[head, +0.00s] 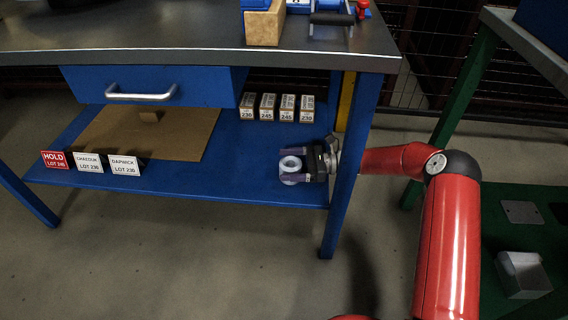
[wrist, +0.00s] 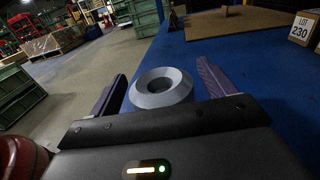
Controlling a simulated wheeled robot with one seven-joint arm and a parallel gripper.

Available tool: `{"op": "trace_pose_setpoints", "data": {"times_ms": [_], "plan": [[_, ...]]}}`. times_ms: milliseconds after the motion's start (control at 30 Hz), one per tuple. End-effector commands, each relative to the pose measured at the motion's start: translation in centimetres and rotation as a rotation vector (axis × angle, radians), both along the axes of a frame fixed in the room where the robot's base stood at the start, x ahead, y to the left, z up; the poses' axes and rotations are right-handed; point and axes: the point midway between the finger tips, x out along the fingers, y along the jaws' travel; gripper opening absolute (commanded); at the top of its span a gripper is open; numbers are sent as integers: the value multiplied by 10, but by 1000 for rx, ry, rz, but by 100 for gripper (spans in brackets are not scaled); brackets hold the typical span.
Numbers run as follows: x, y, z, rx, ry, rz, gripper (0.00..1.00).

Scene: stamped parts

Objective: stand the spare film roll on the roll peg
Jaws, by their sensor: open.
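The spare film roll (head: 291,163) is a pale grey ring that seems to stand upright on the blue lower shelf, near its front right corner. In the wrist view the roll (wrist: 161,92) shows its round hole facing up. My gripper (head: 306,165) reaches in from the right past the table leg. Its jaws (wrist: 162,72) are open, one finger on each side of the roll, with a gap visible on both sides. I cannot make out the roll peg for certain in either view.
On the shelf (head: 228,176) stand several small labelled boxes (head: 278,107), a brown board (head: 185,140) and lot cards (head: 88,163). The blue leg (head: 352,165) is close to my arm. Above are a drawer (head: 150,85) and a worktop (head: 190,30) with a black-roller device (head: 332,18).

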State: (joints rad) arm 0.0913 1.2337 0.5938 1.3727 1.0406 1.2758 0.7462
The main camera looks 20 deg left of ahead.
Motion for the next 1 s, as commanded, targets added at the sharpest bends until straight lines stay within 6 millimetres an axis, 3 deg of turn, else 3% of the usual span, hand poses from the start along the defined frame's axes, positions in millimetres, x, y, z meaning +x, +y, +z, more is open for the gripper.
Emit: {"op": "trace_pose_setpoints", "data": {"times_ms": [200,400,1000], "plan": [[15,-37,1,-1,1,-4,82],[22,-55,0,0,0,-3,82],[23,-57,2,-12,-19,-1,82]]}}
